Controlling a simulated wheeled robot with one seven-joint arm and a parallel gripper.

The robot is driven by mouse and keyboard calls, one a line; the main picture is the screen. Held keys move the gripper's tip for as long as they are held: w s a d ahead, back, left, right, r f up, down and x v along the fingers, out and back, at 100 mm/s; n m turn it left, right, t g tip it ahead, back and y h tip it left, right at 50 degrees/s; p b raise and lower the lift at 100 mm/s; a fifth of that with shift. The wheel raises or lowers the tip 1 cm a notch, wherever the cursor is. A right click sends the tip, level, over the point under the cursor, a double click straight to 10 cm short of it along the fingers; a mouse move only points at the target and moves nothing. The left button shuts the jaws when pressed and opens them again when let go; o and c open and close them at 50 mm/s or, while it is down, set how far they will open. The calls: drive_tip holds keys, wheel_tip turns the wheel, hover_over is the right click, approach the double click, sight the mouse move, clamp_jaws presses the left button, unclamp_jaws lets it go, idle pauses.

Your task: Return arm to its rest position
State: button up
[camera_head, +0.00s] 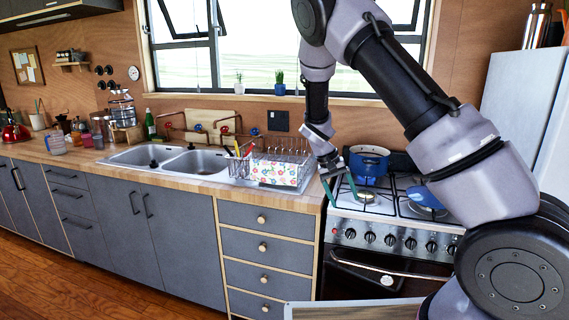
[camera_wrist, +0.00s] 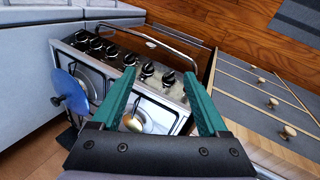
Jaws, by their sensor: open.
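My gripper (camera_head: 338,184) is open, with nothing seen between its fingers. In the head view it hangs at the end of my arm, over the left front part of the stove (camera_head: 385,205), beside the counter's right end. In the wrist view my gripper (camera_wrist: 158,100) shows two teal fingers spread apart, with the stove (camera_wrist: 155,75) and its knobs beyond them. My arm is stretched out and bent down from the upper middle of the head view. My arm hides part of the window and the stove's right side.
A blue pot (camera_head: 369,161) stands on a back burner, close to my gripper. A blue pan (camera_head: 425,197) sits on the right of the stove. A dish rack (camera_head: 285,170) with a flowered cloth stands left of my gripper. A fridge (camera_head: 525,110) is at the right.

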drive_tip(key=s+d+r+m+t+y, duration=0.1)
drive_tip(key=s+d+r+y, duration=0.3)
drive_tip(key=r, duration=0.7)
drive_tip(key=s+r+m+t+y, duration=0.1)
drive_tip(key=s+r+t+y, duration=0.1)
drive_tip(key=s+r, duration=0.6)
drive_tip(key=s+d+r+t, duration=0.2)
drive_tip(key=s+r+t, duration=0.2)
drive_tip(key=s+r, duration=0.9)
drive_tip(key=shift+s+r+m+t+y, duration=0.15)
drive_tip(key=shift+s+m+t+y, duration=0.1)
drive_tip(key=shift+m+t+y, duration=0.15)
